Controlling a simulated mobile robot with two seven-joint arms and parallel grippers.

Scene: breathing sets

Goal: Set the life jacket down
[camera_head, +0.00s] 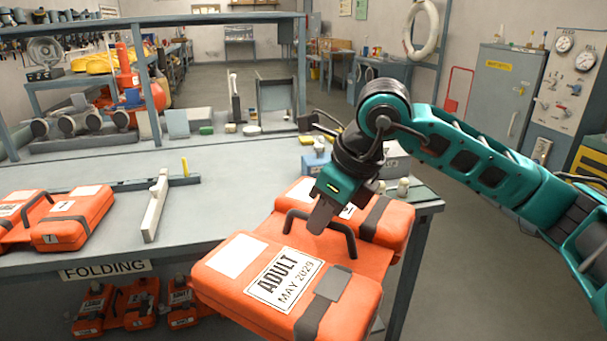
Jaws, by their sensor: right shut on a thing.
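An orange life jacket (241,291) with a label reading "ADULT MAY 2029" and black straps is at the front right of the grey folding table (240,175). My right gripper (320,216) is shut on its black handle, coming down from above. The jacket overlaps the table's front edge and right corner in the picture; I cannot tell whether it touches the table. Another orange life jacket (75,222) lies on the table at the left. My left gripper is not in view.
Small blocks and a blue box (315,163) are near the table's back right. A raised rail crosses behind. More orange packs (135,303) sit on a shelf below. The tabletop's middle is clear.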

